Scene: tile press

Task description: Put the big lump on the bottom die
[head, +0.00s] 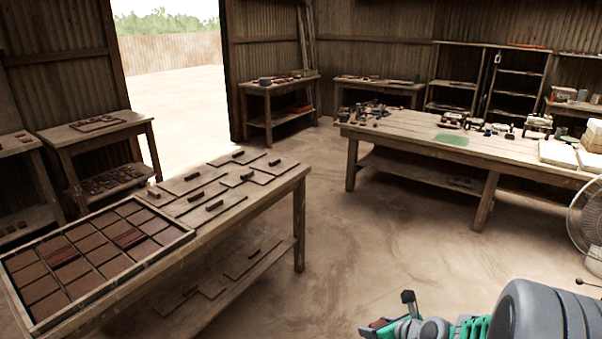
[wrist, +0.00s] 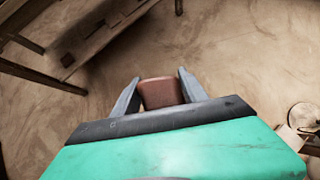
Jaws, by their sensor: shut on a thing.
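My gripper (head: 390,313) is low at the bottom right of the head view. In the wrist view my gripper (wrist: 158,88) has its two grey fingers on either side of a reddish-brown clay lump (wrist: 160,93) and is shut on it. The lump is held above the bare floor; a small part of the lump (head: 379,323) shows in the head view. I cannot pick out the bottom die in either view.
A long wooden table (head: 400,131) with many small items stands at the back right, a fan (head: 588,212) at its right end. A wooden table at left bears a framed tray of brown tiles (head: 176,238) and several boards. Open floor (head: 345,225) lies between.

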